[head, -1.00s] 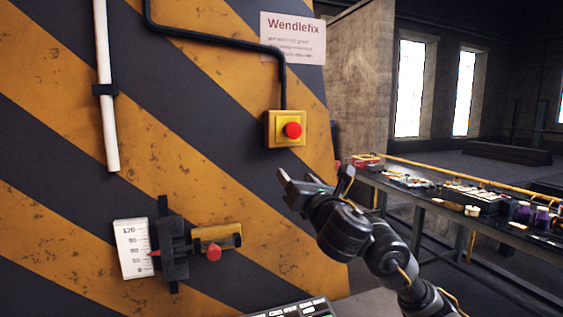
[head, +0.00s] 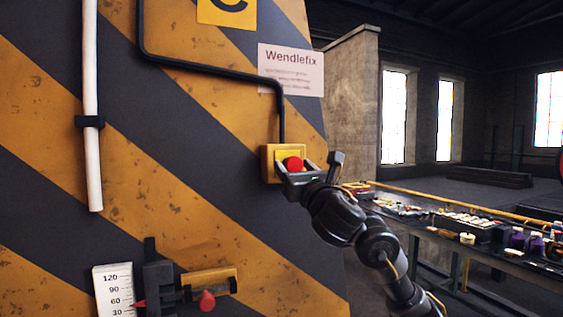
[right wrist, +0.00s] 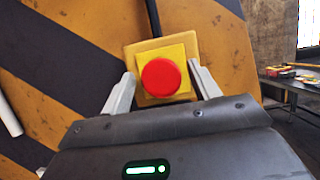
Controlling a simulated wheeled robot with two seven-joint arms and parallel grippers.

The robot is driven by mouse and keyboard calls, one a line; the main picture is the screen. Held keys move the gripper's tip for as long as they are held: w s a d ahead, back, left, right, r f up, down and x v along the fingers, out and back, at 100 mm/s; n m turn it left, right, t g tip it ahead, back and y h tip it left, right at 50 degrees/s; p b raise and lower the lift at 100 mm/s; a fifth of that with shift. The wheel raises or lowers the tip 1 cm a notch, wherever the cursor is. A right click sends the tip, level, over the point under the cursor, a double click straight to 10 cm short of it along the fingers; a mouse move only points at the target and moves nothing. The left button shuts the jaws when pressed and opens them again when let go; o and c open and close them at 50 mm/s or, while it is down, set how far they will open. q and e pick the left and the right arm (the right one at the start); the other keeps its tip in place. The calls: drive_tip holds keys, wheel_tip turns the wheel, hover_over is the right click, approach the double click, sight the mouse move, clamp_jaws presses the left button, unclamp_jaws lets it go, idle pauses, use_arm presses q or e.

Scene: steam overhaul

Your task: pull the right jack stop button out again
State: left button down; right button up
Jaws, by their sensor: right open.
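The red stop button (head: 293,164) sits on a yellow box (head: 268,152) fixed to the striped panel, at the end of a black conduit. In the right wrist view the round red button (right wrist: 161,77) faces me on its yellow housing (right wrist: 185,50). My right gripper (head: 306,170) is at the box, its lower parts covering part of it in the head view. In the right wrist view its open fingers (right wrist: 160,85) stand to the left and right of the button, with gaps on both sides. Whether they touch the box cannot be told. My left gripper is not in view.
The striped panel (head: 190,170) carries a white pipe (head: 91,120), a "Wendlefix" sign (head: 291,70), and a gauge (head: 113,290) beside a red-knobbed lever (head: 207,300). A long bench (head: 490,252) with several small items stands at the right.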

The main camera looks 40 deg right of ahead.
drive_tip(key=shift+w+d+r, duration=0.2)
drive_tip(key=shift+w+r, duration=0.2)
drive_tip(key=shift+w, duration=0.05)
drive_tip(key=shift+w+d, duration=0.1)
clamp_jaws()
drive_tip(key=shift+s+f+b, duration=0.2)
drive_tip(key=shift+b, duration=0.1)
drive_tip(key=c, duration=1.3)
unclamp_jaws()
drive_tip(key=shift+s+a+r, duration=0.1)
drive_tip(key=shift+s+a, duration=0.15)
drive_tip(key=shift+s, duration=0.15)
drive_tip(key=shift+s+a+r, duration=0.1)
drive_tip(key=shift+s, duration=0.05)
clamp_jaws()
drive_tip(key=o, duration=1)
unclamp_jaws()
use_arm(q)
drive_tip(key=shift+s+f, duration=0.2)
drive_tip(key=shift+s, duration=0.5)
use_arm(e)
drive_tip(key=o, duration=0.3)
